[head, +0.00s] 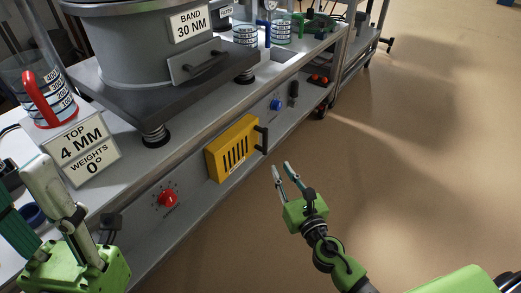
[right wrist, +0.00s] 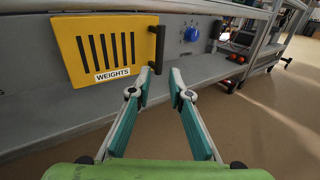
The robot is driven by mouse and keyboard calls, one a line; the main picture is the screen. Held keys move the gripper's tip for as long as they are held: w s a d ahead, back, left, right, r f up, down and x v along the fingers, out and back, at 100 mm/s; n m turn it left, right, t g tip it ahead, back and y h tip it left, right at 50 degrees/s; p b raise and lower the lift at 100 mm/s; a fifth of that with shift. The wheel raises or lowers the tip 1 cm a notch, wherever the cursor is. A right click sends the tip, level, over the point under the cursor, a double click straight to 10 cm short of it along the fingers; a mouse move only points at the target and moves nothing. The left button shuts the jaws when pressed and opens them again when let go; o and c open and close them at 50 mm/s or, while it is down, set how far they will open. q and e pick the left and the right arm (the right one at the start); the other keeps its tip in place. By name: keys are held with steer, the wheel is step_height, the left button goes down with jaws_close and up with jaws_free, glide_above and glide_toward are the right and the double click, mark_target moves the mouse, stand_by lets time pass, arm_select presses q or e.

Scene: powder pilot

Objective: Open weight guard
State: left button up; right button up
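The weight guard is a yellow slotted panel (head: 232,149) on the front of the bench, and it is shut. In the right wrist view the yellow panel (right wrist: 98,47) carries a WEIGHTS label. Its black handle (head: 261,138) is on its right side; the handle also shows in the right wrist view (right wrist: 157,48). My right gripper (head: 281,172) is open and empty, in front of the bench and just below and right of the handle. In the right wrist view the fingers (right wrist: 160,80) are apart, with the handle beyond the left fingertip. My left gripper (head: 50,185) is at the lower left; its fingertip gap is unclear.
A red knob (head: 168,198) is left of the panel and a blue knob (head: 276,104) is right of it. A sign (head: 80,150) and a beaker with a red handle (head: 42,100) stand on the bench top. The floor to the right is clear.

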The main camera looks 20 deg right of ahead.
mark_target(266, 143)
steer(key=w, duration=0.9)
steer(key=w+a, duration=0.1)
steer(key=w, duration=0.3)
steer(key=shift+w+a+r, duration=0.1)
steer(key=shift+w, duration=0.3)
jaws_close()
